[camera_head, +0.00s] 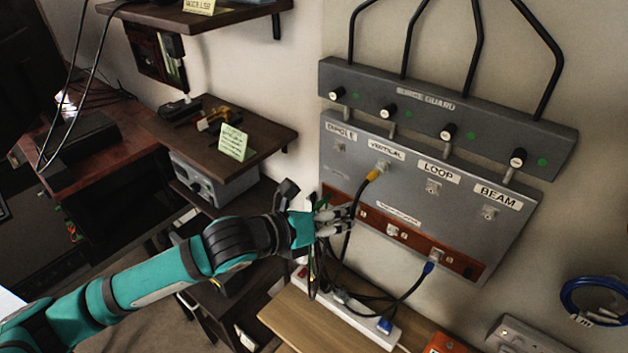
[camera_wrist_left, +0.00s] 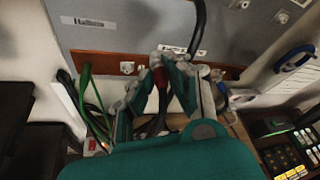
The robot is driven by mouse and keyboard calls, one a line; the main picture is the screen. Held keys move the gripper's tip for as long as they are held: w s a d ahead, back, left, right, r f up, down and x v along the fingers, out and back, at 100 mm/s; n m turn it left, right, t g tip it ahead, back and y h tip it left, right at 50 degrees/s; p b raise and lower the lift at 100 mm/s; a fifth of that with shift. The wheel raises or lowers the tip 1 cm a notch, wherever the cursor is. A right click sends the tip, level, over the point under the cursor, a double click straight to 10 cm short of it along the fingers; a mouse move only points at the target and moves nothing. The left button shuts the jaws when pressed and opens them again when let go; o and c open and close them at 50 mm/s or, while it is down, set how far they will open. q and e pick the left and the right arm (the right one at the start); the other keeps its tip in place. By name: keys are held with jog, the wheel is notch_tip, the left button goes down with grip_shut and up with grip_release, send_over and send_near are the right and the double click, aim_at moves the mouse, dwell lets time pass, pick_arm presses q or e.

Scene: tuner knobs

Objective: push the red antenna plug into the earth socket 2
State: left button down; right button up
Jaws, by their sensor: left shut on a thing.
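My left gripper (camera_head: 338,214) is at the left part of the brown socket strip (camera_head: 415,240) below the grey antenna panel. In the left wrist view, its fingers (camera_wrist_left: 160,64) are shut on the red plug (camera_wrist_left: 159,77), which sits upright between them. The fingertips overlap the strip there; I cannot tell whether the plug touches a socket. An empty-looking socket (camera_wrist_left: 127,68) shows left of the fingers. In the head view, a bare strip socket (camera_head: 392,230) lies right of the gripper. The socket numbers are unreadable. My right gripper is out of view.
A black cable with a yellow plug (camera_head: 372,175) hangs from VERTICAL, close by the gripper. A blue plug (camera_head: 429,268) is at the strip farther right. Loose cables and a white power strip (camera_head: 365,322) lie below. A wooden shelf (camera_head: 258,150) stands left.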

pick_arm(q)
jog(key=s+d+f+n+b, duration=0.2)
jog(key=s+d+f+n, duration=0.1)
jog(key=s+f, duration=0.3)
jog(key=shift+s+d+f+h, duration=0.3)
jog(key=shift+d+f, duration=0.1)
jog(key=shift+f, duration=0.25)
jog(key=w+d, duration=0.1)
jog(key=w, duration=0.1)
jog(key=w+d, duration=0.2)
jog(key=shift+w+d, duration=0.2)
jog(key=shift+w, duration=0.2)
jog(key=shift+t+p, duration=0.3)
jog(key=shift+p, duration=0.25)
dwell(1.4)
jog(key=shift+w+d, duration=0.5)
jog(key=shift+w, duration=0.15)
dwell(0.3)
